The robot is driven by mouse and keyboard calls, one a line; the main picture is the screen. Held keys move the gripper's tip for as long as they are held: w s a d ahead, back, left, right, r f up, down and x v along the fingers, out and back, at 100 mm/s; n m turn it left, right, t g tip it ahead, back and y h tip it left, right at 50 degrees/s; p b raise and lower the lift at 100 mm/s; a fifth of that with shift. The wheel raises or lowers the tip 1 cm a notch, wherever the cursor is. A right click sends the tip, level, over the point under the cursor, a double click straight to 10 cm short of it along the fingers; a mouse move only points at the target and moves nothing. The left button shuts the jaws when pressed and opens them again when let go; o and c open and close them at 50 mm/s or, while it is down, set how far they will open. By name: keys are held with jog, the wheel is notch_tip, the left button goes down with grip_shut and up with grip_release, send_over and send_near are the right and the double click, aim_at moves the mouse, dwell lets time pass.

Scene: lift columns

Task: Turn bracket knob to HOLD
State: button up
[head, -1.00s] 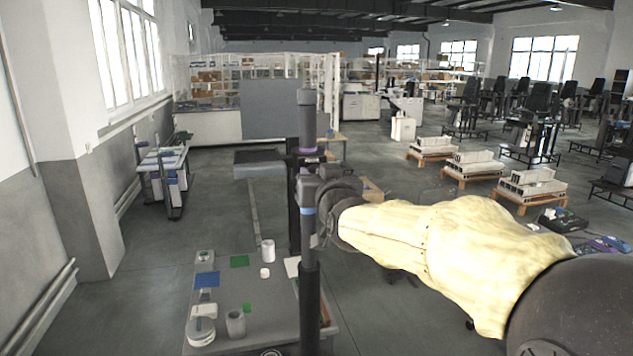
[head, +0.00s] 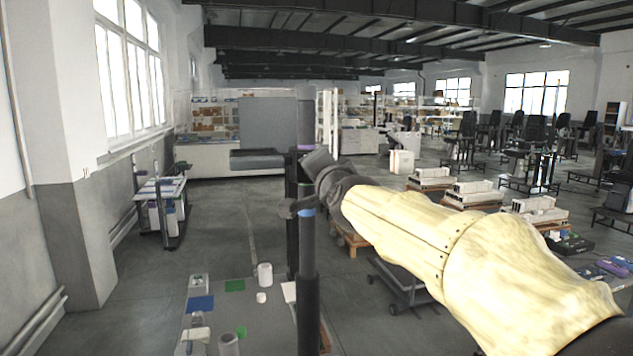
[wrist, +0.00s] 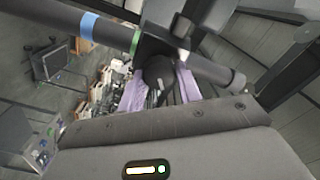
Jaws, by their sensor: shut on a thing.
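The dark bracket (wrist: 160,40) sits around the black column (wrist: 205,68), which also stands upright in the head view (head: 308,270). A blue band and a green band ring the column on one side of the bracket in the wrist view. A dark round knob (wrist: 159,70) faces my wrist camera. My gripper (wrist: 160,84) has pale purple fingers on both sides of the knob and is shut on it. In the head view my gripper (head: 318,168) meets the column at the bracket and hides most of it. No marking on the knob is legible.
A grey table (head: 262,322) with a white cup (head: 265,274), blue and green pads and small parts stands low in front. A grey panel machine (head: 267,125) is behind the column. A dark cart (head: 405,290) stands beneath my arm. Open floor lies to the left.

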jog(key=m+b, duration=0.1)
jog(key=m, duration=0.5)
jog(key=shift+m, duration=0.4)
jog(key=o, duration=1)
jog(key=shift+f, duration=0.1)
jog(key=shift+c, duration=0.2)
jog(key=shift+d+f+b, duration=0.1)
jog(key=shift+b, duration=0.25)
